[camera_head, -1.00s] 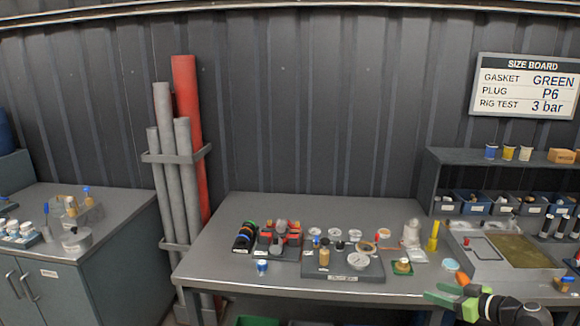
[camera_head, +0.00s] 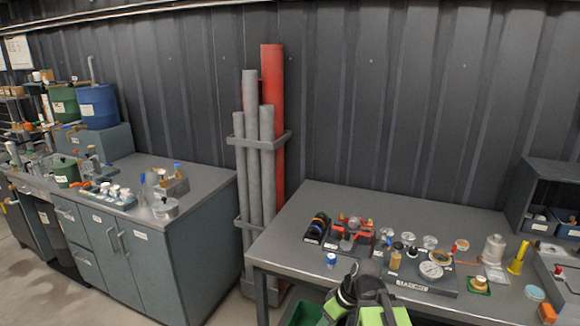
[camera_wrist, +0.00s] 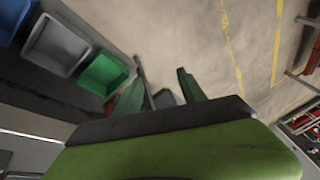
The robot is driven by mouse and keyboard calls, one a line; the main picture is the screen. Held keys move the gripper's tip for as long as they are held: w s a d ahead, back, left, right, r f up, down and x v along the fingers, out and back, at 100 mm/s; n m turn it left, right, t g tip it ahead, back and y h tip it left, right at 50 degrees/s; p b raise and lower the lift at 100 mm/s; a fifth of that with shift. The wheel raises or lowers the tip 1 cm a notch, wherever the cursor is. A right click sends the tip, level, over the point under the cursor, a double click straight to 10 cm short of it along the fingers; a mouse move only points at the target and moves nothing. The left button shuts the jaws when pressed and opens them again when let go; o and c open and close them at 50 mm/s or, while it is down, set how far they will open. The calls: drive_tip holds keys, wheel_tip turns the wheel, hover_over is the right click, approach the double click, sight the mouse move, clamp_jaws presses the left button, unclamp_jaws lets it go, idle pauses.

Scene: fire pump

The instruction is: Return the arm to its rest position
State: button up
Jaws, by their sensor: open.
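In the wrist view, my gripper (camera_wrist: 162,94) shows two dark green fingers spread apart, with bare floor beyond and nothing between them. The broad green and black shape below them is part of my own arm. In the head view, black and green parts of my arm (camera_head: 367,300) are low at the bottom, in front of the workbench's front edge. The fingertips cannot be made out clearly there. No object is seen held.
The workbench (camera_head: 330,200) carries a gauge tray (camera_head: 448,286), a blue-lidded cup (camera_head: 331,260) and small parts. Grey and red pipes (camera_head: 272,130) stand left of it, beside a cabinet (camera_head: 200,245). Below are a green bin (camera_wrist: 104,75) and a grey bin (camera_wrist: 57,45).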

drive_tip(key=s+d+f+m+g+h, duration=0.1)
drive_tip(key=s+d+m+h, duration=0.1)
drive_tip(key=d+m+h, duration=0.2)
drive_tip(key=d+m, duration=0.2)
drive_tip(key=m, duration=0.2)
drive_tip(key=shift+d+f, duration=0.15)
drive_tip(key=shift+f, duration=0.1)
drive_tip(key=shift+s, duration=0.1)
idle(0.4)
